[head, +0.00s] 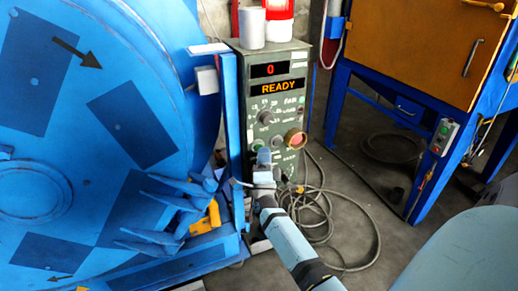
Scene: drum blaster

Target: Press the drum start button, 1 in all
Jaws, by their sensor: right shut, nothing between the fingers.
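The grey-green control box (268,103) stands right of the big blue drum (110,90). Its displays read "0" and "READY" (278,87). My left gripper is not in view.
A coiled cable (345,225) lies on the floor right of the box. A blue-framed orange cabinet (430,50) with its own small switch box (443,137) stands at right.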

